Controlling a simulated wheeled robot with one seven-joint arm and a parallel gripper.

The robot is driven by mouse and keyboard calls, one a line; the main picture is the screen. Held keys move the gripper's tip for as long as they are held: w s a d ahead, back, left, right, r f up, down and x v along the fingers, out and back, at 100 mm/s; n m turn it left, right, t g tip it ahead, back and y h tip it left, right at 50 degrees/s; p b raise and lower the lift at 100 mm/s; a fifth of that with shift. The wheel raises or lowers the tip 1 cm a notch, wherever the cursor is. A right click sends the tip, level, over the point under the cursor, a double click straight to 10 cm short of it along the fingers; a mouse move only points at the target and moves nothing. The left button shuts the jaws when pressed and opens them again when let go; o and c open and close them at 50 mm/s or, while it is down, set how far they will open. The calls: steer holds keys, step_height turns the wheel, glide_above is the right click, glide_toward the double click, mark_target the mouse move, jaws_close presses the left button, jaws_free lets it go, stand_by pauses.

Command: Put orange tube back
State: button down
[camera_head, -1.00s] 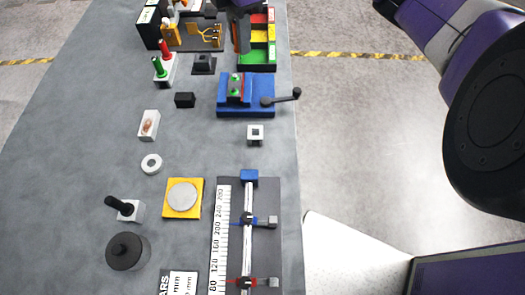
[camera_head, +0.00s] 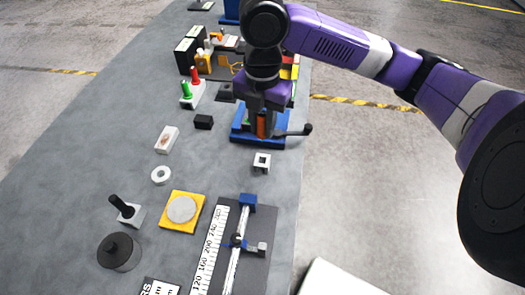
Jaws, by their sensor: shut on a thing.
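My gripper (camera_head: 264,132) points down over the blue vise (camera_head: 239,133), its fingers closed around an upright orange piece (camera_head: 262,125) that looks like the orange tube. The fingers hide most of the tube and the middle of the vise, so I cannot tell whether the tube's lower end touches the vise. A white holder (camera_head: 197,96) stands to the left and farther back, with a green tube (camera_head: 186,90) and a red tube (camera_head: 195,75) upright in it.
A small black block (camera_head: 204,122) lies between holder and vise. The vise's dark handle (camera_head: 305,130) sticks out right. A white square socket (camera_head: 262,163) stands nearer. A white ring (camera_head: 161,175), a yellow plate (camera_head: 170,217) and a ruler rig (camera_head: 248,208) lie in front.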

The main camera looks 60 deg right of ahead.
step_height(320, 180, down, 10)
steer(key=shift+f+p, duration=0.2)
steer(key=shift+p, duration=0.15)
steer(key=shift+f, duration=0.15)
steer(key=shift+f, duration=0.1)
steer(key=c, duration=1.2)
jaws_free()
steer(key=shift+o, duration=0.2)
